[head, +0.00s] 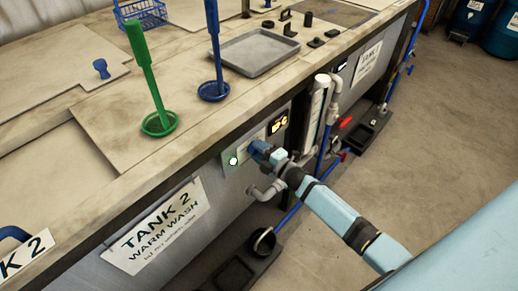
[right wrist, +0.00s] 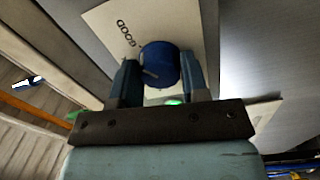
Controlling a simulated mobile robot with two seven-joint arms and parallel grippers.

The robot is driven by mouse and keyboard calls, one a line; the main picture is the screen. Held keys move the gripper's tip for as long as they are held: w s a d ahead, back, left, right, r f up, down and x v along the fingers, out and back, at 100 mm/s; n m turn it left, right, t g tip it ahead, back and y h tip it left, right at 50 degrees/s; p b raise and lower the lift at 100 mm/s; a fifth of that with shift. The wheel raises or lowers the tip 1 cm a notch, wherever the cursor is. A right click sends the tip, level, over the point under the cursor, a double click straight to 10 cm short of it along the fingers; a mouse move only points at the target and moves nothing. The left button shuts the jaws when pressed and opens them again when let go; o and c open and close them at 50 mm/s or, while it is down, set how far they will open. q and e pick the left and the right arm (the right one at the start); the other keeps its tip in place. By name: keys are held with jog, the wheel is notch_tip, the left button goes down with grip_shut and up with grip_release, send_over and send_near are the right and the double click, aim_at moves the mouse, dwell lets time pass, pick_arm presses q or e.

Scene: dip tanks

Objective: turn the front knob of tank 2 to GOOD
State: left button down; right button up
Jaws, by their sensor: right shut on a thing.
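The front of tank 2 carries a pale control panel (right wrist: 110,22) with the word GOOD printed on it. A round blue knob (right wrist: 160,62) sits on this panel. My right gripper (head: 258,150) reaches the panel in the head view and hides most of the knob there. In the right wrist view my right gripper (right wrist: 158,80) has one finger on each side of the knob and is shut on it. A light line on the knob's face points to the lower left, while GOOD stands at its upper left. My left gripper is not in view.
A lit green lamp (head: 232,160) and an orange display (head: 278,124) flank the gripper. The TANK 2 WARM WASH sign (head: 155,228) hangs to the left. Grey pipes (head: 266,192) and a white cylinder (head: 314,115) stand close by. The floor at right is clear.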

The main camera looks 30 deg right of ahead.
jog(key=shift+m, duration=0.7)
jog(key=o, duration=0.9)
jog(key=b+v, duration=0.1)
jog(key=v, duration=1.2)
jog(key=shift+s+d, duration=0.2)
jog(key=shift+s, duration=0.15)
